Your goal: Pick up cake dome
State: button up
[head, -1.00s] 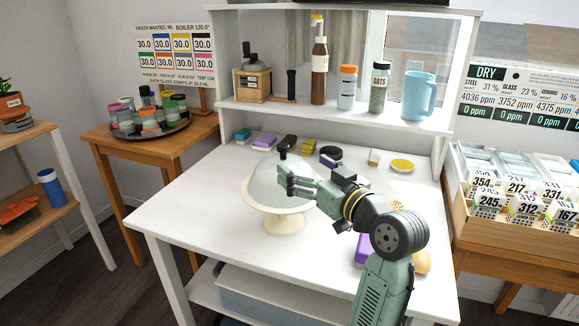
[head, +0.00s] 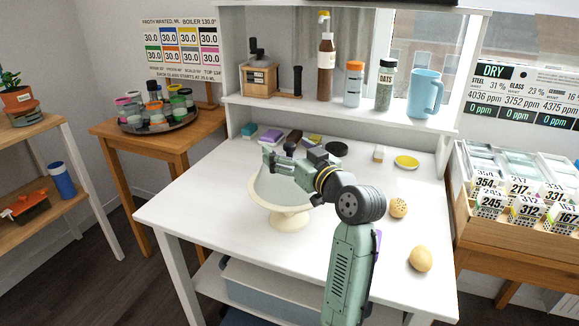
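The cake dome (head: 268,187) is a clear, pale cover with a dark knob (head: 290,149) on top. It sits on a cream footed cake stand (head: 288,222) on the white table. My gripper (head: 267,157) is in front of the dome's upper part, just below and left of the knob, with its fingers pointing left. Its two fingers appear apart, with nothing seen between them. My gripper and arm hide part of the dome. I cannot tell whether the gripper touches the dome.
Two tan round items (head: 420,259) lie on the right of the white table (head: 190,205). Small coloured blocks, a dark disc (head: 337,149) and a yellow dish (head: 406,162) lie along the back. A shelf (head: 330,113) with bottles and a blue jug stands behind. The table's front left is clear.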

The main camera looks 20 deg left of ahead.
jog(key=shift+f, duration=0.1)
jog(key=c, duration=1.7)
